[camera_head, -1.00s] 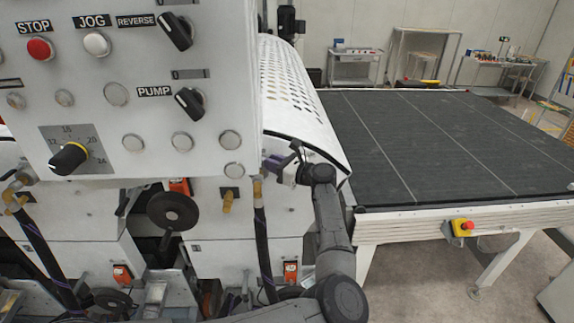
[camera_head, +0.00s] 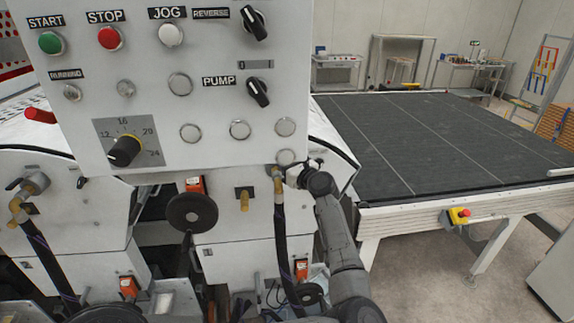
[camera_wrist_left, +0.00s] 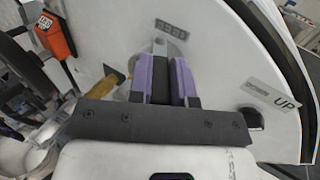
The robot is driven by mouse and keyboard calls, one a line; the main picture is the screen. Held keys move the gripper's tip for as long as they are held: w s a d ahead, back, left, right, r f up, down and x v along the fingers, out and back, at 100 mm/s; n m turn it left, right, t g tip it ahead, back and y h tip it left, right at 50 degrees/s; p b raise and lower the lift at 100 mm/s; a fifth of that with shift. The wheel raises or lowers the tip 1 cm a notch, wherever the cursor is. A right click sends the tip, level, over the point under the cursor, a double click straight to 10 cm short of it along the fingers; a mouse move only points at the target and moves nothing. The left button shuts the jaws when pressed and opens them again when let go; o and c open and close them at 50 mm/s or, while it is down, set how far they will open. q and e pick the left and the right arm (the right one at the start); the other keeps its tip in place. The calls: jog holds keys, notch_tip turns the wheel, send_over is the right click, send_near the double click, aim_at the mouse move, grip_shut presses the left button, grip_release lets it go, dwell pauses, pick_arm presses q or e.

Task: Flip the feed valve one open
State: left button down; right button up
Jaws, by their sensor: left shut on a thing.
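In the head view, a hose valve with a brass fitting (camera_head: 278,184) hangs under the control panel's lower right corner, its black hose running down. My left gripper (camera_head: 293,173) is at this valve, just right of the fitting; its fingertips are hard to make out there. In the left wrist view, the purple fingers of my left gripper (camera_wrist_left: 163,75) are closed around a dark valve handle whose grey metal end (camera_wrist_left: 160,47) sticks out beyond them. A similar valve (camera_head: 30,188) with its own hose is at the far left. My right gripper is not in view.
The control panel (camera_head: 210,110) with buttons and knobs sits directly above the gripper. A black handwheel (camera_head: 192,213) is to the left. A dark conveyor table (camera_head: 430,140) with a red stop button (camera_head: 460,213) is to the right.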

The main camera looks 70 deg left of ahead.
pick_arm(q)
jog(key=c, duration=1)
grip_release()
jog(key=shift+c, duration=0.2)
jog(key=shift+d, duration=0.25)
jog(key=b+v, duration=0.4)
jog(key=v, duration=0.9)
jog(key=shift+d, duration=0.15)
jog(key=shift+w, duration=0.15)
